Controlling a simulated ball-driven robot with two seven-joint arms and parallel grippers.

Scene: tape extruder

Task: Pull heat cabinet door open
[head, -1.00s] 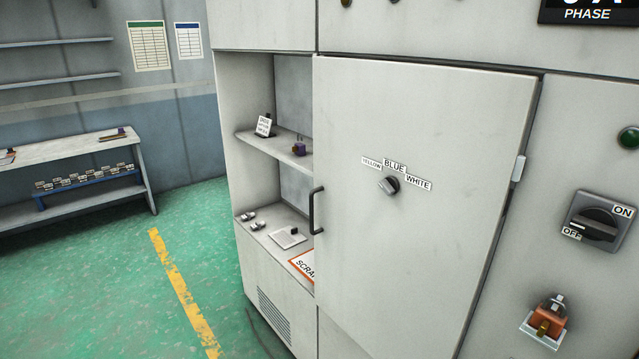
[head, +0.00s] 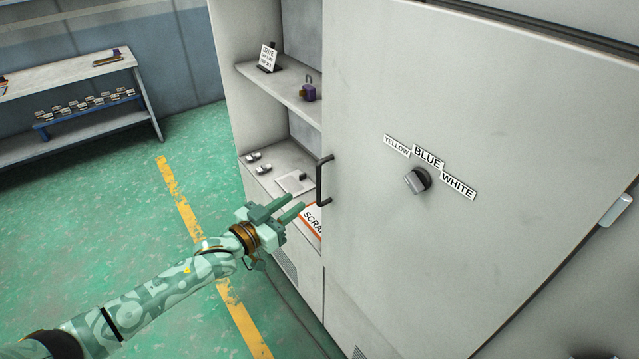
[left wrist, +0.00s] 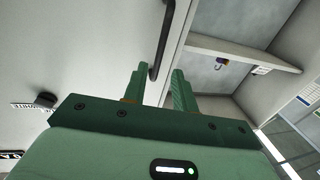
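The heat cabinet door (head: 470,110) is a large pale grey panel with a rotary knob (head: 417,180) and labels YELLOW, BLUE and WHITE. Its black bar handle (head: 320,182) stands upright near the door's left edge and also shows in the left wrist view (left wrist: 163,35). My left gripper (head: 291,208) is open and empty, just left of and below the handle in the head view. In the left wrist view its green fingers (left wrist: 159,80) are apart, with the handle's end near the left finger. Contact cannot be told. My right gripper is out of view.
Left of the door is an open shelf compartment (head: 275,80) with a purple padlock (head: 308,91), a small sign (head: 267,56) and a SCRAP label (head: 312,220). A workbench (head: 70,75) stands at the far left. The green floor between is clear.

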